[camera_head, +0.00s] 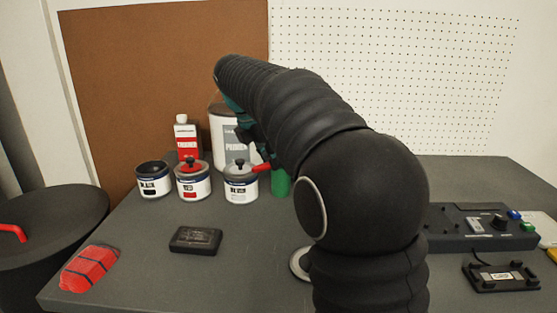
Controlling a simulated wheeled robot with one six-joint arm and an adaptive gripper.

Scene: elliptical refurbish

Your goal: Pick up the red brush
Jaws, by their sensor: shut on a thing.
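My gripper (246,138) is partly visible as dark and teal parts below the far end of my arm, in front of the large primer can. It is shut on the red brush; its fingertips are not clear. I cannot tell whether the brush touches the can or the green object behind it.
A green object (280,184) is close by. A control panel (470,228) sits right.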

